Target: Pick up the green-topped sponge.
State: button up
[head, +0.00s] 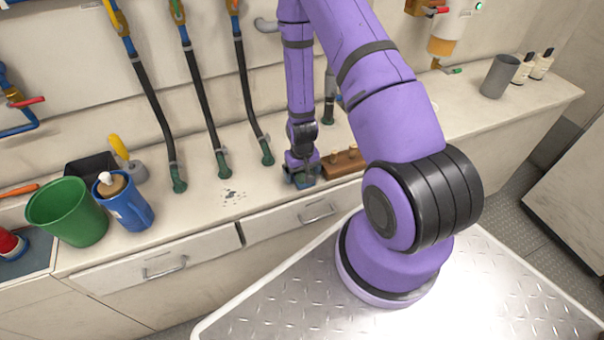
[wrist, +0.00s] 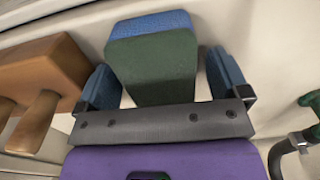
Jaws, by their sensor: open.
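The green-topped sponge (wrist: 152,70) has a dark green face and a blue body that shows along its far edge in the wrist view. It lies between the two blue fingers of my gripper (wrist: 163,82), with a small gap on each side. My gripper is open around it, not closed on it. In the head view my gripper (head: 301,180) is low over the counter's front edge, pointing down. The sponge is largely hidden there by the gripper, and I cannot separate its blue from the fingers.
A wooden block with pegs (head: 343,163) stands close to the right of my gripper; it shows at left in the wrist view (wrist: 45,75). Hoses with green ends (head: 222,165) stand behind. A blue pitcher (head: 127,207) and green bucket (head: 68,212) stand farther left on the counter (head: 205,205).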

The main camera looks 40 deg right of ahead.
jog(key=shift+c, duration=0.2)
jog(key=c, duration=1)
jog(key=shift+r, duration=0.1)
